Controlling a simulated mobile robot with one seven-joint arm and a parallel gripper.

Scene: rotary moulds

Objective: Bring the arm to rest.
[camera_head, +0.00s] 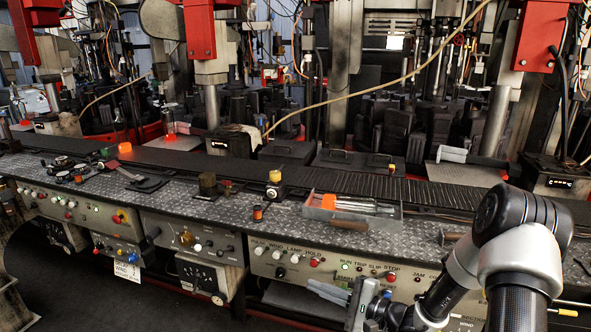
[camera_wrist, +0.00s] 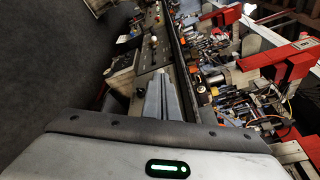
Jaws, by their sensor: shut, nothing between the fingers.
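My gripper (camera_head: 328,291) is in front of the console's front panel in the head view, low and near the middle, with its fingers pointing left. The fingers are together and hold nothing. In the wrist view the gripper (camera_wrist: 162,92) shows as two closed grey fingers at the centre, beyond the wrist housing. My arm comes in from the lower right of the head view and is bent at a black-and-white joint.
The metal-topped console (camera_head: 330,240) with knobs and lamps runs across behind the gripper. A dark conveyor (camera_head: 330,180) and red-and-grey machines lie beyond. Dark floor (camera_head: 120,300) is open at lower left.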

